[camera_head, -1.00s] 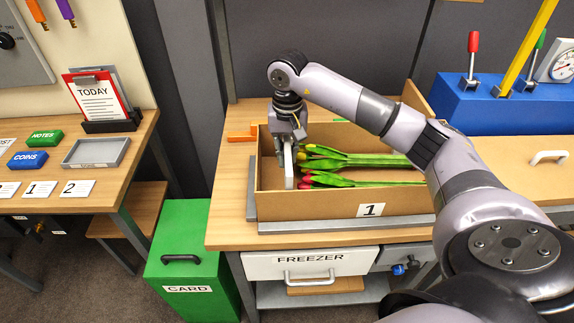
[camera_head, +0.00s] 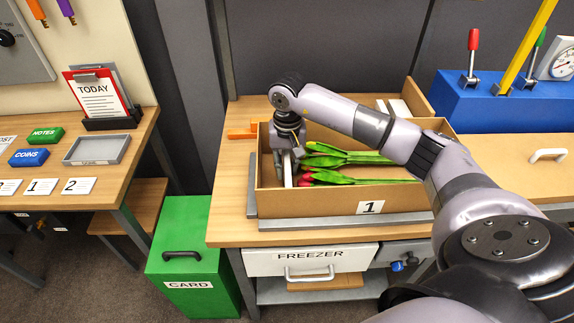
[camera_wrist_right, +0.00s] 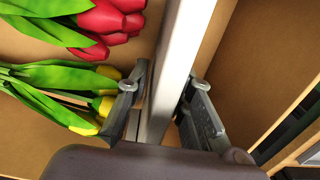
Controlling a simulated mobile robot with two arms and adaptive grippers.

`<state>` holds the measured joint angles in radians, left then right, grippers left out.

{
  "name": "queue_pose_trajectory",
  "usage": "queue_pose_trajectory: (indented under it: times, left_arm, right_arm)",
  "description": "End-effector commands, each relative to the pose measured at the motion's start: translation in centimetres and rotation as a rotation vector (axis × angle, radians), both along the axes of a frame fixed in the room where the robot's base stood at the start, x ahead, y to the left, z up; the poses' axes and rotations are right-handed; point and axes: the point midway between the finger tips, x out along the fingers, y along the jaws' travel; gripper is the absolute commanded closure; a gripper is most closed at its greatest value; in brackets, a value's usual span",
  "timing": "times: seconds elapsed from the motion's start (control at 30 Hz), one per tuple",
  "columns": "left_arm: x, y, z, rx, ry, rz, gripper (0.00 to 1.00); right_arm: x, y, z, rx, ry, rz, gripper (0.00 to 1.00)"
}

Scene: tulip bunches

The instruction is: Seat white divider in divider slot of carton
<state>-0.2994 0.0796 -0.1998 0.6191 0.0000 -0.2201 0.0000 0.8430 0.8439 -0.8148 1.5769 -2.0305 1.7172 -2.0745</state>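The cardboard carton (camera_head: 335,203) stands on the bench with tulips (camera_head: 345,157) lying inside. The white divider (camera_head: 288,171) stands upright in the carton's left part, beside the flower heads; it also shows as a pale bar in the right wrist view (camera_wrist_right: 172,55). My right gripper (camera_wrist_right: 168,82) straddles the divider with one finger on each side. Its fingers look spread, with a small gap visible on the right side. The divider slot and the divider's lower edge are hidden. My left gripper is not in view.
Red tulip heads (camera_wrist_right: 105,18) and yellow ones (camera_wrist_right: 92,118) lie close to my left-hand finger in the wrist view. The carton's floor beyond the divider is empty. A grey rail (camera_head: 345,222) runs along the carton's front. A blue lever box (camera_head: 500,105) stands at right.

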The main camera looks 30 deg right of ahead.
Motion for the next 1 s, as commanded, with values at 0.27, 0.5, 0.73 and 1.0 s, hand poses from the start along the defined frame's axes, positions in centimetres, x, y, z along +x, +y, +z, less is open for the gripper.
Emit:
queue_pose_trajectory:
  times: [0.27, 0.5, 0.73, 1.0]
  left_arm:
    - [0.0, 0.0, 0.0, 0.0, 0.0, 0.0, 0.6]
    - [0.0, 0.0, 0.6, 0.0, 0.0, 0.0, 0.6]
    - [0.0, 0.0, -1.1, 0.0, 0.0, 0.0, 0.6]
    - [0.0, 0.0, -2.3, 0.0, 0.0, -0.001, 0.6]
  right_arm:
    - [0.0, 0.0, 0.0, 0.0, 0.0, 0.0, 0.67]
    - [0.0, 0.0, 0.5, 0.0, 0.0, 0.0, 0.67]
    - [0.2, 0.0, 4.1, -0.001, -0.007, 0.001, 0.67]
    - [0.1, -0.1, 9.8, 0.0, -0.004, 0.0, 0.67]
